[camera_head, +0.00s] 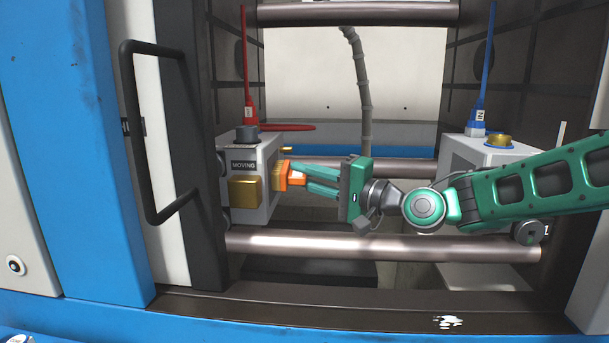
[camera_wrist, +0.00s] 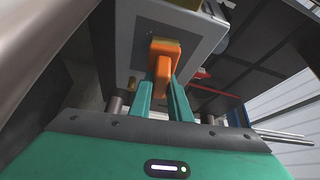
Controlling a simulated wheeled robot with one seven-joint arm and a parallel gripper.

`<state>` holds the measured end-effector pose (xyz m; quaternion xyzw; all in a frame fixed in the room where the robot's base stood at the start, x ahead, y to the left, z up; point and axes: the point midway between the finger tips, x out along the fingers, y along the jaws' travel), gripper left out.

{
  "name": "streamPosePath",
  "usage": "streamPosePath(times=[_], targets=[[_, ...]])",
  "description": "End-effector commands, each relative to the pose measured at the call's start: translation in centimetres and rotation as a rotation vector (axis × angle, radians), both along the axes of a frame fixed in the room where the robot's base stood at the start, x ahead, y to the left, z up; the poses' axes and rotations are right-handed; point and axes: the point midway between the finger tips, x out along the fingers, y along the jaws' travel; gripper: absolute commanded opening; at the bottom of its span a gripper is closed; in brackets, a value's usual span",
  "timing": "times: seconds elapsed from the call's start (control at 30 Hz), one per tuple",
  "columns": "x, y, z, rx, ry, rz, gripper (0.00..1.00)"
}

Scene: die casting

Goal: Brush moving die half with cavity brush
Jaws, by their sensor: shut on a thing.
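The moving die half (camera_head: 250,184) is a grey block marked MOVING at the left inside the machine. A brass-coloured block (camera_head: 245,192) sits on its near side. My gripper (camera_head: 296,177) is shut on the orange cavity brush (camera_head: 294,178) and points left at the die half. The brush's yellowish head (camera_head: 278,175) is at the die half's right face and appears to touch it. In the wrist view the orange brush (camera_wrist: 161,68) is between my green fingers, with its head against the grey die half (camera_wrist: 196,30). The cavity behind the head is hidden.
Steel tie bars (camera_head: 340,244) run across below and behind my arm. Another die half (camera_head: 470,152) with a blue hose stands at the right. A grey flexible hose (camera_head: 362,90) hangs behind my gripper. The door handle (camera_head: 150,130) is at the left.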

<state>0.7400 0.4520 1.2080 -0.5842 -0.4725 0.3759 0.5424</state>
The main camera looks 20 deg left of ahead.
Motion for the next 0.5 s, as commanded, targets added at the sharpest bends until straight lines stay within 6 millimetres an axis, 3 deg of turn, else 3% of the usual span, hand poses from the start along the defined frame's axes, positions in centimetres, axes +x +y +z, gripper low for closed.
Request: streamPosePath(times=[0.5], targets=[[-2.6,-0.6,0.5,0.002,-0.011,-0.004,0.0]])
